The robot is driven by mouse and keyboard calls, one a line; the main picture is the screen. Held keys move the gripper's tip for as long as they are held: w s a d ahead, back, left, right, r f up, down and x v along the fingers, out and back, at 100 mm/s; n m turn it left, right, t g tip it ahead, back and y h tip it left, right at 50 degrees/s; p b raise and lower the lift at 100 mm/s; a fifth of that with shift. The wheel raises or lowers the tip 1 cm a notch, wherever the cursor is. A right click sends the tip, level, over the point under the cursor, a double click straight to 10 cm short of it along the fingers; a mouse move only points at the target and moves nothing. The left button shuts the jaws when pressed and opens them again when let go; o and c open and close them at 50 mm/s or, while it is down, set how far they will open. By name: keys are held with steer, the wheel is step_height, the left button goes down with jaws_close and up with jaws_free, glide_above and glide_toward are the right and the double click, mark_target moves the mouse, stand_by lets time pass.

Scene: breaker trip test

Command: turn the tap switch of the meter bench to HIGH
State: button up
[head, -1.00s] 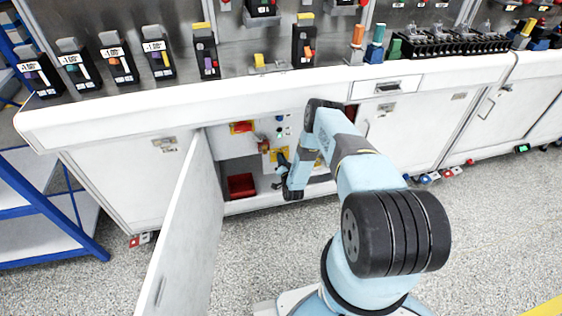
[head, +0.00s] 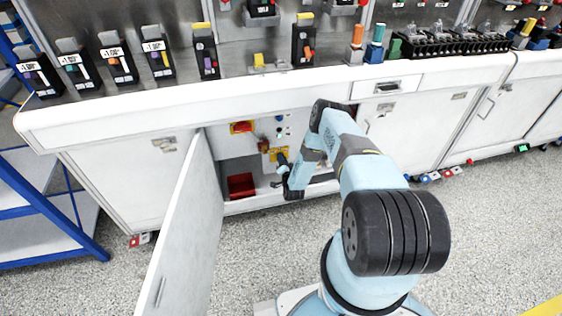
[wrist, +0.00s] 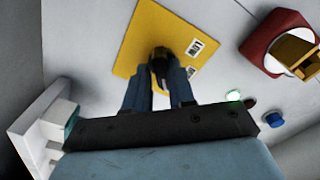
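In the wrist view, a yellow plate (wrist: 165,35) with small white labels sits on a pale panel and bears a dark knob (wrist: 160,60), seemingly the tap switch. My gripper (wrist: 160,72) points at this knob, one finger on each side of it. A gap shows between the fingers, but whether they press on the knob is unclear. The knob's setting cannot be read. In the head view, the yellow plate (head: 277,154) shows inside the open cupboard of the bench, with my gripper (head: 281,163) in front of it.
A red rotary switch with a yellow handle (wrist: 295,52), a lit green lamp (wrist: 234,96) and a blue button (wrist: 273,120) sit beside the plate. The open cupboard door (head: 188,230) stands left of my arm. A red box (head: 241,185) lies low inside the cupboard.

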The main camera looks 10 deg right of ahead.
steer(key=o, duration=0.3)
steer(key=shift+a, duration=0.1)
steer(key=s, duration=1.3)
steer(key=shift+s, duration=0.4)
